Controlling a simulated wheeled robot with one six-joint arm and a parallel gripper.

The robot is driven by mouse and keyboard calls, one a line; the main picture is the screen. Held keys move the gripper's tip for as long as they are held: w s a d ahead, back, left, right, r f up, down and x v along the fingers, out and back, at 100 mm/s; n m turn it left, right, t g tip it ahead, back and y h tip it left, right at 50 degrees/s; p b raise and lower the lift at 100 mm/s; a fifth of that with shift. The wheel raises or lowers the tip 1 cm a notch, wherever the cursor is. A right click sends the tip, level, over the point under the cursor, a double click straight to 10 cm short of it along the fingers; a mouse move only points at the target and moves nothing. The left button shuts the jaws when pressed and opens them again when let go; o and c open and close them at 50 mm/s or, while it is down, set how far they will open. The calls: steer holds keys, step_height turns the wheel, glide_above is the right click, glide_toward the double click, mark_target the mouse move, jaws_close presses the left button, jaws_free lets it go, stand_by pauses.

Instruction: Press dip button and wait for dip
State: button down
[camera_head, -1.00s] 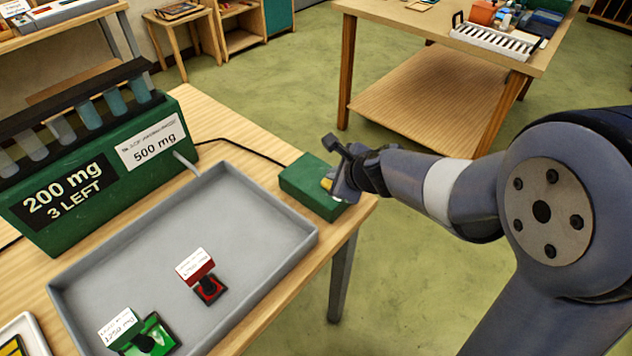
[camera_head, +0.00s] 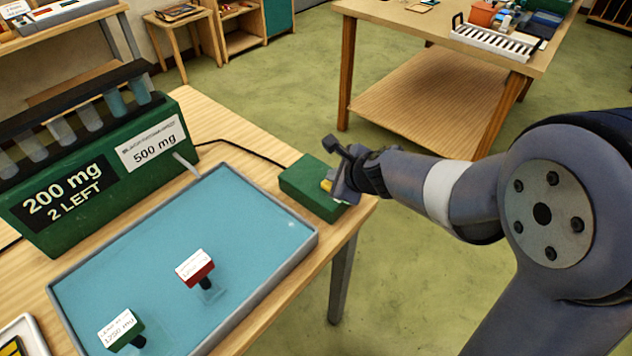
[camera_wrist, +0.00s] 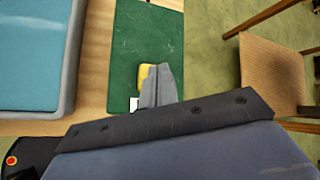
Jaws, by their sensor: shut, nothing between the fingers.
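The green button box (camera_head: 306,192) stands at the right corner of the wooden table, with a yellow button (camera_head: 327,184) on it. My gripper (camera_head: 338,190) is shut and empty, with its fingertips at the yellow button; the wrist view shows the shut fingers (camera_wrist: 157,85) over part of the yellow button (camera_wrist: 143,77). I cannot tell whether the button is pressed down. The dip tray (camera_head: 310,237) is filled with blue liquid. A red piece (camera_head: 202,274) and a green piece (camera_head: 130,334), each with a white label, stand in it. The green dispenser (camera_head: 150,170) reads "200 mg", "2 LEFT" and "500 mg".
Several tubes (camera_head: 91,116) sit in the dispenser's rack. A black cable (camera_head: 240,147) runs to the button box. A second wooden table (camera_head: 440,35) stands at the back right. A white tray (camera_head: 25,330) is at the lower left.

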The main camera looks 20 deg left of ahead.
steer(key=shift+r, duration=0.1)
step_height(320, 180, up, 6)
steer(key=p, duration=0.6)
steer(key=shift+f, duration=0.25)
stand_by(0.3)
